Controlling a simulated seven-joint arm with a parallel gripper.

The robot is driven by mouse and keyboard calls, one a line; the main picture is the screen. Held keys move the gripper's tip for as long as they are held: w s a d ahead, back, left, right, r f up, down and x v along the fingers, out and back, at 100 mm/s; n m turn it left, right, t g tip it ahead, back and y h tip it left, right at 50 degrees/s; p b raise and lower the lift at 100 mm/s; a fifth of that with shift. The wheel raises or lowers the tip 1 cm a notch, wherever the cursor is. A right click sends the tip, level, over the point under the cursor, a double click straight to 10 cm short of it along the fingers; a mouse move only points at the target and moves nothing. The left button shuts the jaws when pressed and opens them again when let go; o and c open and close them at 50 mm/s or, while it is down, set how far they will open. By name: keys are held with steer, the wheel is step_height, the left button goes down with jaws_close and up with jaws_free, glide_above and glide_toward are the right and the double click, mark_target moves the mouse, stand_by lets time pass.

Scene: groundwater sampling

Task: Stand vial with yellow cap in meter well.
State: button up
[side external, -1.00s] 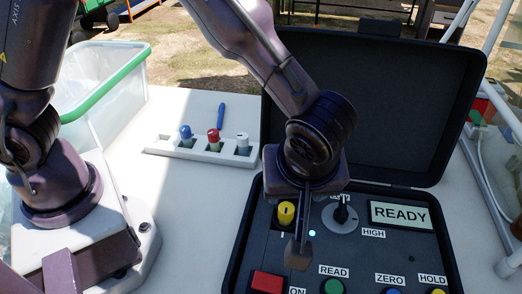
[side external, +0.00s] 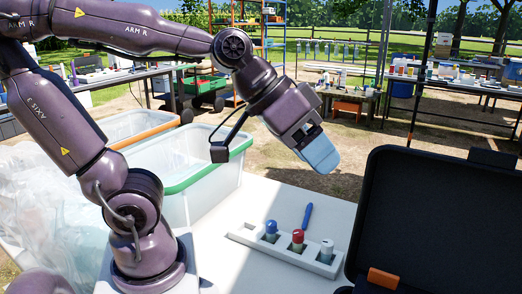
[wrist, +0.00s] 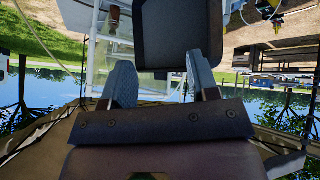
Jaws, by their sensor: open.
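The vial with the yellow cap is not in either view now. The meter case (side external: 440,215) stands at the right edge of the side view with its black lid raised; its panel and well are outside the frame. My gripper (side external: 322,160) is raised above the table, left of the case lid and above the vial rack. In the wrist view its two blue-grey fingers (wrist: 160,84) stand apart with nothing between them. A dark panel, probably the case lid (wrist: 180,38), shows beyond them.
A white rack (side external: 287,250) holds vials with blue, red and white caps. A blue pen-like tool (side external: 307,216) lies behind it. A clear bin with a green rim (side external: 205,185) stands at the left. An orange block (side external: 383,279) shows by the case.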

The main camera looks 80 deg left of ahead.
steer(key=s+a+f+g+y, duration=0.1)
steer(key=s+a+f+y, duration=0.1)
steer(key=s+a, duration=0.4)
steer(key=shift+a+g+y, duration=0.2)
steer(key=shift+g+y, duration=0.2)
stand_by(0.7)
